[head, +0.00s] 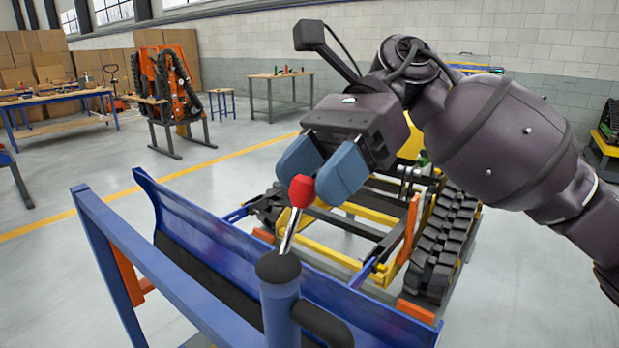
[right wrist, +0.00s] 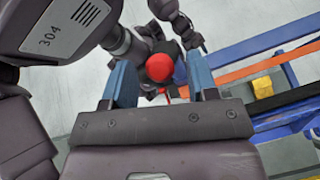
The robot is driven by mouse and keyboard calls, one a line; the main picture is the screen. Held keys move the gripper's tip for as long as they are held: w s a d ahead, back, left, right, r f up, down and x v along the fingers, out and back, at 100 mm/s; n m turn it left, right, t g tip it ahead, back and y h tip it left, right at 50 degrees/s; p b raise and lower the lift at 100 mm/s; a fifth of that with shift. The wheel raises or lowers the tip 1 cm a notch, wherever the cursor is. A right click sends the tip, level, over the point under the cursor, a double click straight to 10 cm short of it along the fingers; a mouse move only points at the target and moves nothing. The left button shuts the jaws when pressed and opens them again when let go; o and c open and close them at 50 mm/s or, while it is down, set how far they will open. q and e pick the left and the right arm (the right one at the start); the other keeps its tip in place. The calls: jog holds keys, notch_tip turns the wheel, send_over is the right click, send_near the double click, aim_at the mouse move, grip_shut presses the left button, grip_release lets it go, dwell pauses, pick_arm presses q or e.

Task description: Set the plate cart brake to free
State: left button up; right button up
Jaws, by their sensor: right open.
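The brake lever has a red knob (head: 302,190) on a silver shaft (head: 291,230). It rises from a dark collar on a blue post at the near side of the plate cart (head: 215,240), a blue frame with a long blue plate. The shaft leans slightly right in the head view. My right gripper (head: 310,180) is open, its two blue fingers on either side of the knob. In the right wrist view the red knob (right wrist: 160,67) lies between the open fingers, with gaps on both sides; contact is not visible.
A tracked carrier (head: 440,240) with a yellow frame and black tracks stands just behind the cart. An orange tracked unit (head: 170,90) and workbenches (head: 60,98) stand farther back.

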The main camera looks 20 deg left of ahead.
jog(key=v, duration=1)
jog(key=shift+b, duration=0.3)
jog(key=shift+s, duration=0.15)
